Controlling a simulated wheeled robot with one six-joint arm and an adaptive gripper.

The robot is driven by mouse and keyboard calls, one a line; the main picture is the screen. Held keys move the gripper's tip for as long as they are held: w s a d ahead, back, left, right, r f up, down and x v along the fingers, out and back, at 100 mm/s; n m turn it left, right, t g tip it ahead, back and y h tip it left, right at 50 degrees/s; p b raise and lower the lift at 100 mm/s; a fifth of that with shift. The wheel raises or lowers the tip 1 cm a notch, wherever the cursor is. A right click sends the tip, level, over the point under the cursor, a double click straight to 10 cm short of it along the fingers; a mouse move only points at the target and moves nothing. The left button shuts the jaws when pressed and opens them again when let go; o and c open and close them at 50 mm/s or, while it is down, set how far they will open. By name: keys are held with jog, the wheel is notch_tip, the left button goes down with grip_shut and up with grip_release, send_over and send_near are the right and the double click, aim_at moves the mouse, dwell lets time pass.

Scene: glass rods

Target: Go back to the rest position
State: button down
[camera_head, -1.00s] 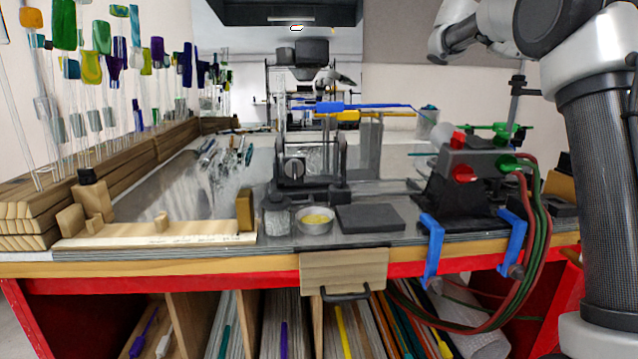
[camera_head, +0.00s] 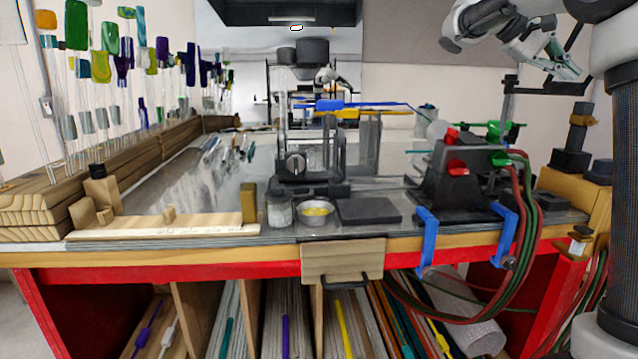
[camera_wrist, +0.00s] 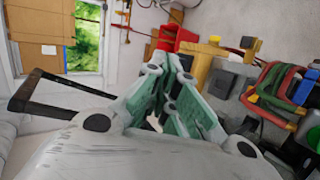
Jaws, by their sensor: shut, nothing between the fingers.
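My gripper (camera_head: 568,66) is at the upper right of the head view, held in the air above the right end of the bench and well apart from everything on it. Its fingers are closed together with nothing between them. In the wrist view the green-padded fingers (camera_wrist: 178,98) meet in the middle of the picture. My arm's links run along the right side of the head view. No rod is held.
The torch (camera_head: 467,165) with red and green hoses stands at the bench's right, below my gripper. A kiln-like stand (camera_head: 312,165), a dish (camera_head: 316,213) and a dark slab (camera_head: 369,211) sit mid-bench. Glass rods rise from a wooden rack (camera_head: 150,165) at left.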

jog(key=s+a+f+t+y, duration=0.2)
jog(key=s+a+f, duration=0.3)
jog(key=s+f, duration=0.3)
jog(key=s+a+f+n+t+y, duration=0.1)
jog(key=s+a+f+t+y, duration=0.1)
jog(key=s+a+f+y, duration=0.3)
jog(key=s+a+f+t+y, duration=0.2)
jog(key=s+a+f+y, duration=0.2)
jog(key=s+f, duration=0.8)
jog(key=shift+s+a+f, duration=0.3)
jog(key=shift+s+a, duration=0.9)
jog(key=shift+s, duration=0.05)
